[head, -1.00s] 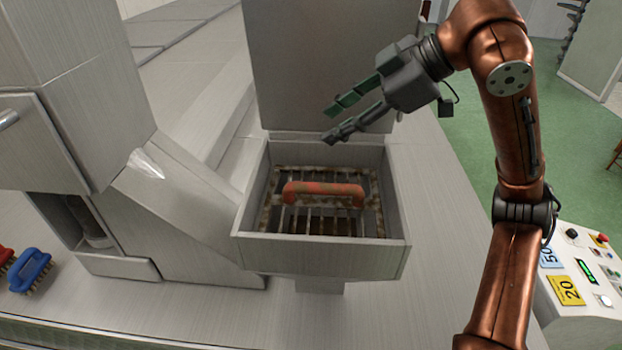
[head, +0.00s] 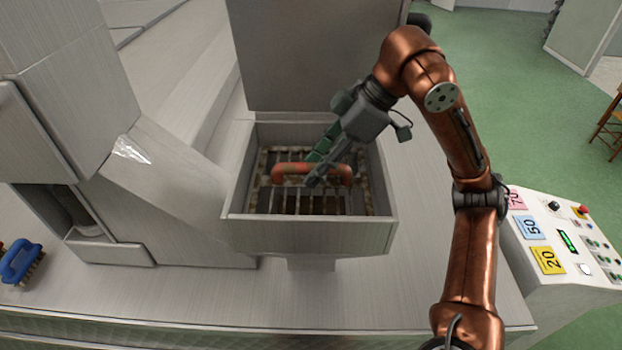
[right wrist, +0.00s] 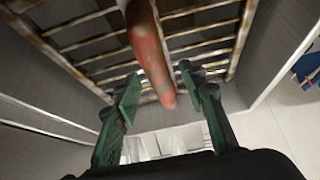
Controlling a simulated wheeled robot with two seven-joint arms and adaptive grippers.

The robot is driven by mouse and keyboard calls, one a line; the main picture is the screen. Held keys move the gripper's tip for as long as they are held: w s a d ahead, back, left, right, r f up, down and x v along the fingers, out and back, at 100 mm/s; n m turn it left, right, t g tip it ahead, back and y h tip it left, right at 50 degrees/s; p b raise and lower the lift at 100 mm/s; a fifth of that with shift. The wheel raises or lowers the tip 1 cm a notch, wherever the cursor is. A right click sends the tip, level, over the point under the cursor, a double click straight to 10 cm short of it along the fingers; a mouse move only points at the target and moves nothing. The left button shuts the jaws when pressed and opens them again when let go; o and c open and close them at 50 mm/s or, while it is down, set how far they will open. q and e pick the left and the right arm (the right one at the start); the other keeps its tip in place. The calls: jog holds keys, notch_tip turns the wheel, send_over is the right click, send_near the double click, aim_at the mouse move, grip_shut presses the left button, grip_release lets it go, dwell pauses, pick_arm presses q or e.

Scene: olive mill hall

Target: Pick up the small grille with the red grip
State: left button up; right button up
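The small grille (head: 300,202) lies inside an open metal box, with rusty bars and a worn red grip (head: 290,172) arching over it. My right gripper (head: 314,170) has come down into the box at the grip. In the right wrist view the red grip (right wrist: 149,50) runs between the two green-padded fingers (right wrist: 157,90), which stand apart with gaps on both sides. The gripper is open and holds nothing. In the head view the fingers cover part of the grip. My left gripper is not in view.
The metal box (head: 300,236) has walls on all sides and a tall raised panel (head: 310,60) behind it. A sloping metal housing (head: 165,195) stands to its left. A blue brush (head: 20,262) lies at far left; a control panel (head: 565,240) stands at right.

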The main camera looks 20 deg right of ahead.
jog(key=shift+a, duration=0.1)
jog(key=shift+c, duration=0.4)
grip_shut()
